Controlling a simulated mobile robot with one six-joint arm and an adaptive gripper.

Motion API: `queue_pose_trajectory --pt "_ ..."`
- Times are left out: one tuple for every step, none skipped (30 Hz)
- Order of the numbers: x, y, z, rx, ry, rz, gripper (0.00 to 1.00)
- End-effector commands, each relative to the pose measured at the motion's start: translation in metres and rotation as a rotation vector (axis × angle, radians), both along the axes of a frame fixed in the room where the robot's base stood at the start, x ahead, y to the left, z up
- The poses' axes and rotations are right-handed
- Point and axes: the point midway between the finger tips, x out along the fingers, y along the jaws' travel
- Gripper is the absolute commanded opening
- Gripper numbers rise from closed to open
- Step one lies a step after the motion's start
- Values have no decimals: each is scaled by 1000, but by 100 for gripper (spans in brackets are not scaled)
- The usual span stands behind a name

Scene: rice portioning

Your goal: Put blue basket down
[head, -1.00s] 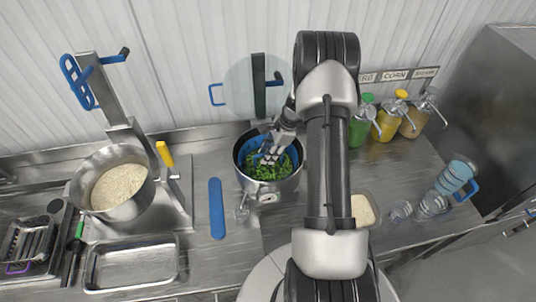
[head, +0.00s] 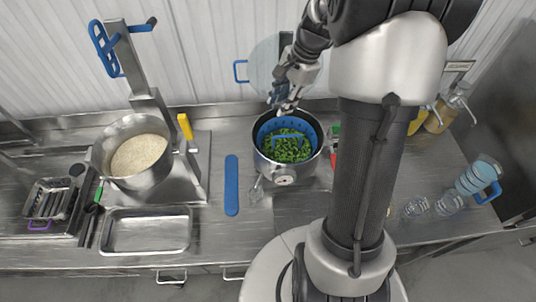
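The blue basket (head: 264,132) sits inside the steel pot (head: 259,168) in the middle of the counter and holds green peas or similar greens (head: 288,150). Its blue handle shows over the greens. My gripper (head: 281,103) is above the back rim of the pot, apart from the basket. Its fingers look spread and nothing shows between them, though they are small in the picture.
A large bowl of rice (head: 108,165) stands at the left, behind an empty metal tray (head: 146,248). A blue strip (head: 232,186) lies left of the pot. Glass jars (head: 447,204) stand at the right. My arm hides the counter right of the pot.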

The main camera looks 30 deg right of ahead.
Motion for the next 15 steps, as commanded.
queue_pose_trajectory --pt "-9 23 25 -43 -32 105 28" --pt "-15 36 36 -68 -49 168 28" --pt "-24 51 50 -102 -70 253 28" --pt "-32 63 59 -127 -86 316 28" --pt "-40 73 69 -152 -103 378 28" --pt "-52 88 80 -185 -124 461 28" --pt "-61 97 87 -210 -140 521 28" --pt "-71 107 94 -236 -155 583 28" --pt "-84 119 101 -269 -177 663 28" --pt "-95 127 107 -296 -193 724 28" --pt "-105 135 111 -321 -209 785 28" --pt "-119 145 116 -356 -231 866 28" --pt "-130 151 118 -382 -247 924 28" --pt "-141 156 120 -408 -262 980 28" --pt "-154 163 121 -441 -281 1053 28"
